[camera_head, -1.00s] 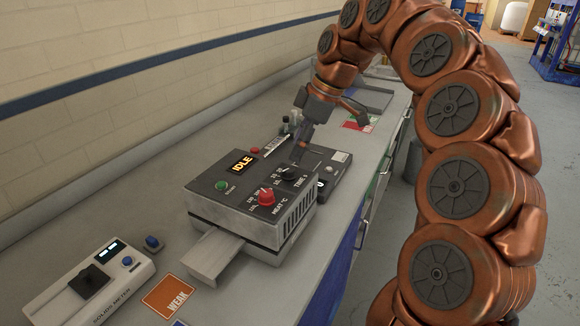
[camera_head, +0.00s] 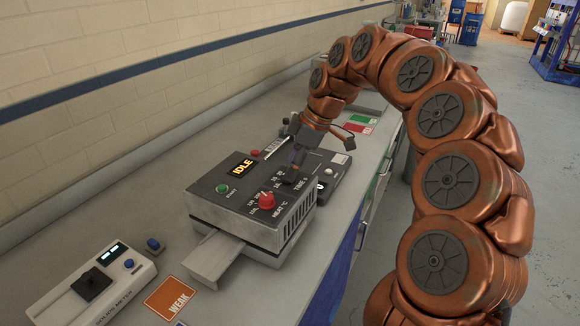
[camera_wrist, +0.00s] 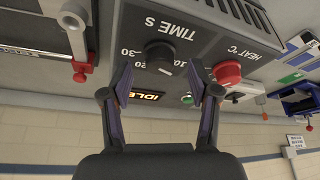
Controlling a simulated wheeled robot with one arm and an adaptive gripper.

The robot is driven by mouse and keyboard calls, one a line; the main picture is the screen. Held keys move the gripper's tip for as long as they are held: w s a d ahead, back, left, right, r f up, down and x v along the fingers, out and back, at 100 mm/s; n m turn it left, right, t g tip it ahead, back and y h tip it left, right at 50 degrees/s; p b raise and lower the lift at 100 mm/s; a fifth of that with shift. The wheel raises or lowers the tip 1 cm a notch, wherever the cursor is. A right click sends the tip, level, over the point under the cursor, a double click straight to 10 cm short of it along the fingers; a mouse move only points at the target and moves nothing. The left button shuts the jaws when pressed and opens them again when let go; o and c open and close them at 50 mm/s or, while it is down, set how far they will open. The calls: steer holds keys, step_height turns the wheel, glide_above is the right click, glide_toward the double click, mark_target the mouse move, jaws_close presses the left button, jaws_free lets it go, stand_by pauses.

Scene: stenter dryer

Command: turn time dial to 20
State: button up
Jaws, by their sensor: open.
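The stenter dryer (camera_head: 243,232) is a dark-topped box on the bench, and its display (camera_head: 242,165) reads IDLE. In the wrist view, the black time dial (camera_wrist: 158,54) appears upside down with marks 10, 20 and 30 around it; I cannot clearly tell which mark it points to. My gripper (camera_wrist: 160,68) is open, with one finger on each side of the dial in the picture; contact is not visible. In the head view, my gripper (camera_head: 295,168) is low over the panel and largely hides the dial. The red heat dial (camera_wrist: 227,72) is beside the right finger.
A green start button (camera_head: 222,188) and a red button (camera_head: 255,153) are on the dryer. A tray (camera_head: 216,258) sticks out in front. A white meter (camera_head: 90,285) and an orange WEAK card (camera_head: 170,298) lie nearer. A dark device (camera_head: 330,178) stands just beyond the dryer.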

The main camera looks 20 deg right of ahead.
steer(key=shift+w+a+f, duration=0.1)
steer(key=shift+a+f, duration=0.15)
steer(key=shift+f, duration=0.45)
steer(key=shift+c, duration=0.4)
steer(key=c, duration=1.1)
